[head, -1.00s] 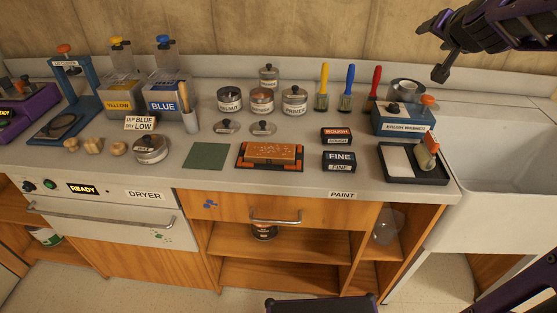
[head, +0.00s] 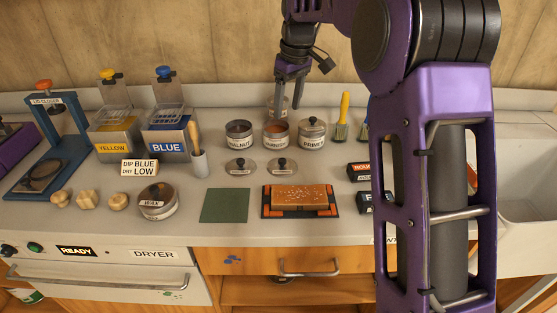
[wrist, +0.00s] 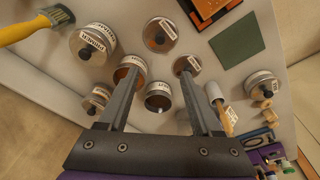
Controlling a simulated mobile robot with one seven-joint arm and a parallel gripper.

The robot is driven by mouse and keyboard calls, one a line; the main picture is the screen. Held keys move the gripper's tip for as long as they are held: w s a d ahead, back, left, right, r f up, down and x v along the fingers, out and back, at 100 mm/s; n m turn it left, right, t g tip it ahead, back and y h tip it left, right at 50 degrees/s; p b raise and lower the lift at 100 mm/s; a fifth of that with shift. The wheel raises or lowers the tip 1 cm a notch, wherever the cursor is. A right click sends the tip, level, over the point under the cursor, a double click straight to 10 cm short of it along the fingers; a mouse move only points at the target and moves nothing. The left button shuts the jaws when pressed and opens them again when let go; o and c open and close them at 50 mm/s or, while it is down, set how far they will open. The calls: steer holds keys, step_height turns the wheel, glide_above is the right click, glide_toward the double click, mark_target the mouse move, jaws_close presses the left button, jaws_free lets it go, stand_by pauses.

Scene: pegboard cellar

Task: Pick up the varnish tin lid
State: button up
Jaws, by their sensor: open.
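Two loose lids with dark knobs lie on the bench: a left lid (head: 241,168) and a right lid (head: 282,167). The wrist view also shows the right lid (wrist: 160,35) and left lid (wrist: 187,65). Their small labels are too blurred to tell which is the varnish lid. The open varnish tin (head: 276,135) stands behind the right lid, with the open walnut tin (head: 239,134) to its left. My gripper (head: 288,90) is open and empty, above the back of the bench near the tins. Its fingers (wrist: 160,73) partly cover tins in the wrist view.
A lidded primer tin (head: 312,132) stands right of the varnish tin; another tin (head: 277,113) is behind. A green pad (head: 225,205) and orange-brown block (head: 299,197) lie in front of the lids.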

steer(key=b, duration=0.2)
glide_above(282, 160)
steer(key=f, duration=1.2)
steer(key=shift+s+a+f, duration=0.1)
steer(key=shift+s, duration=0.15)
steer(key=f, duration=0.5)
steer(key=shift+w+d+f, duration=0.15)
steer(key=shift+w+d, duration=0.05)
steer(key=shift+w, duration=0.05)
jaws_close()
